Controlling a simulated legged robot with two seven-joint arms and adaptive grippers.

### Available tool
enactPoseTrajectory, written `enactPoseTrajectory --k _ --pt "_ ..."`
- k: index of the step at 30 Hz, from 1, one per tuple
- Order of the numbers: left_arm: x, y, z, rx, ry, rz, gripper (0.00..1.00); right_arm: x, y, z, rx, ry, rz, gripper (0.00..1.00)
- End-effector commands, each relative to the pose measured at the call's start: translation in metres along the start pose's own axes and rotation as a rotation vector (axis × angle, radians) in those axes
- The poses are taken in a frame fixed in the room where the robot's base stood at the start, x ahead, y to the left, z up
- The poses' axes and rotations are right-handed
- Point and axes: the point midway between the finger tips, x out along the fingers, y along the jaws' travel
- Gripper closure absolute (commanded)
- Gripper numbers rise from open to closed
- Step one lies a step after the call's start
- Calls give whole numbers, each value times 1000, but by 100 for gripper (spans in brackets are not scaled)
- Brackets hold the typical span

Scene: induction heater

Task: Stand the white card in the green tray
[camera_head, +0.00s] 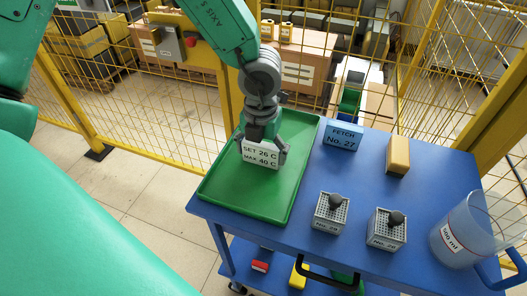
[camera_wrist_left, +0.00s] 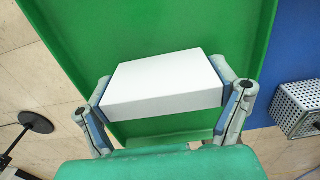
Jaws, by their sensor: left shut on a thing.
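The white card (camera_head: 260,154), printed "SET 26 C MAX 40 C", is upright with its text facing my head camera. My left gripper (camera_head: 264,146) is shut on it from above, a finger at each side edge. In the left wrist view the card (camera_wrist_left: 165,85) shows as a white block between the two fingers of the left gripper (camera_wrist_left: 165,108). The card is over the green tray (camera_head: 232,199), which lies on the left of the blue cart top. I cannot tell if the card's lower edge touches the tray floor. My right gripper is not in view.
On the blue cart top (camera_head: 300,238) stand a blue "FETCH No. 27" card (camera_head: 342,136), a tan block (camera_head: 397,155), two perforated boxes (camera_head: 330,214) (camera_head: 386,230) with dark knobs and a clear jug (camera_head: 462,232). A yellow mesh fence (camera_head: 160,100) runs behind. The tray's front is clear.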

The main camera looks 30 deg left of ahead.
Motion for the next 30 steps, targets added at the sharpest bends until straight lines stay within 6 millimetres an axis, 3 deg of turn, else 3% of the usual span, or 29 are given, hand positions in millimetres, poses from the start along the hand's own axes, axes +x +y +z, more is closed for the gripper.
enactPoseTrajectory --k 1,2,14,24,30 --pt "1 -1 0 0 0 1 7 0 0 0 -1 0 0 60" --pt "0 -1 0 0 0 2 0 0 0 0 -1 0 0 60" --pt "-11 -6 -1 1 -3 5 0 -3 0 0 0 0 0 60" --pt "-81 -2 1 -1 -3 -2 0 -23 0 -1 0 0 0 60" --pt "-112 -4 0 1 -2 2 0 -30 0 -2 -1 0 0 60"
